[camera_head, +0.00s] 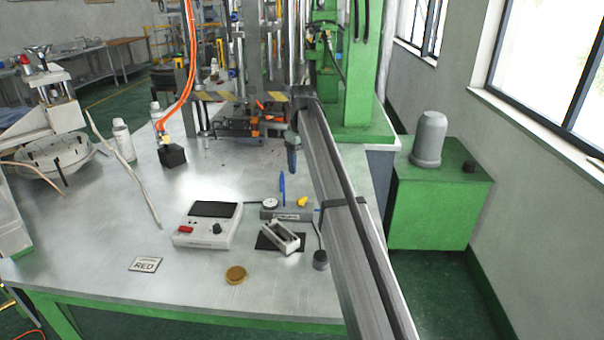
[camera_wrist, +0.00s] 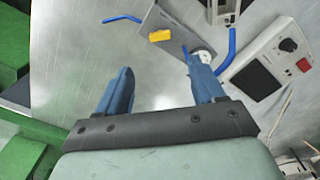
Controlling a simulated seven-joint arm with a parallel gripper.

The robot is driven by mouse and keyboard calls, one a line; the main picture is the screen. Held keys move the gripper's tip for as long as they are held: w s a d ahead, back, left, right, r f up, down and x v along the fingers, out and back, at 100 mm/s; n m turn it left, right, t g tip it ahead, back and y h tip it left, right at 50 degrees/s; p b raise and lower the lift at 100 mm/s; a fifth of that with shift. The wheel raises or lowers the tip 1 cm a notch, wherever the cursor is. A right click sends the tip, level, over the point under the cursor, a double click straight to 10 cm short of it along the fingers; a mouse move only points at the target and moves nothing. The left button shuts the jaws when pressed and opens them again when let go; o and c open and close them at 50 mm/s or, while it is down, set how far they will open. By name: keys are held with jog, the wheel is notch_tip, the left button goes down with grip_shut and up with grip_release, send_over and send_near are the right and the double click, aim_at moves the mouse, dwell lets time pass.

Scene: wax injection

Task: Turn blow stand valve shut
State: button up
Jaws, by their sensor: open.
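The blow stand (camera_head: 270,213) is a low grey block on the steel bench, with a round gauge (camera_head: 269,203) and blue hose at it. Its small yellow valve handle (camera_head: 302,201) sits on top, near the right end. In the wrist view the handle (camera_wrist: 160,35) lies at a slant to the grey block (camera_wrist: 172,47), beyond my fingertips. My gripper (camera_head: 292,160) hangs above the bench, behind the stand and apart from it. Its blue fingers (camera_wrist: 160,75) are spread with nothing between them. My left finger is clear; the right finger overlaps the gauge area in the wrist view.
A white control box (camera_head: 207,226) stands left of the blow stand. A metal mould (camera_head: 281,238) on a black mat lies in front. A black knob-like piece (camera_head: 320,260) stands right. The injection machine's frame is behind my gripper.

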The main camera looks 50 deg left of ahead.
aim_at(303, 199)
jog(key=shift+r, duration=0.6)
jog(key=shift+d, duration=0.1)
notch_tip(303, 199, down, 14)
jog(key=shift+d+r, duration=0.1)
jog(key=shift+d, duration=0.05)
dwell(0.5)
jog(key=shift+c, duration=0.2)
jog(key=c, duration=1)
